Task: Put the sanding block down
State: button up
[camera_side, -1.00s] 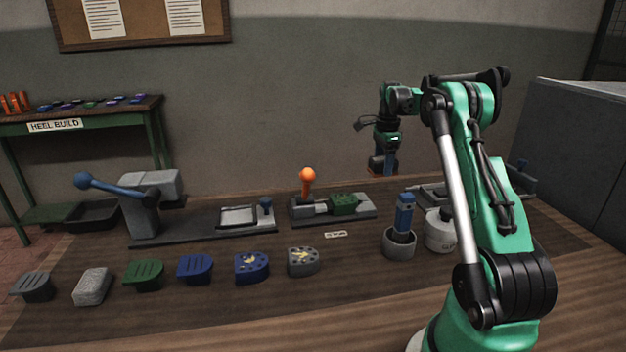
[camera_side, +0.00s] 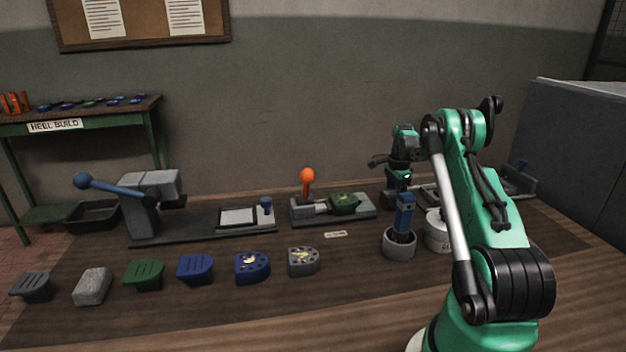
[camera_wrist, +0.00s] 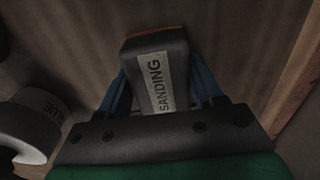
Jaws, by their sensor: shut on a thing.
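The sanding block (camera_wrist: 172,48) is dark, with a pale label reading SANDING and a thin orange edge at its far end. It sits between the two blue fingers of my gripper (camera_wrist: 160,82), which is shut on it. In the side view my gripper (camera_side: 398,186) points down, low over the back right of the bench, behind a blue-handled tool (camera_side: 404,213) in a grey cup (camera_side: 398,246). The block is mostly hidden there, and I cannot tell whether it touches the bench.
A white glue pot (camera_wrist: 38,108) stands close to the left of my gripper in the wrist view. A fixture with an orange-knobbed lever (camera_side: 307,176) and green part (camera_side: 343,203) is left of my gripper in the side view. Several heel pieces line the front.

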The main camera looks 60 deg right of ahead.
jog(key=shift+f, duration=0.15)
jog(key=o, duration=1.4)
jog(key=shift+c, duration=0.2)
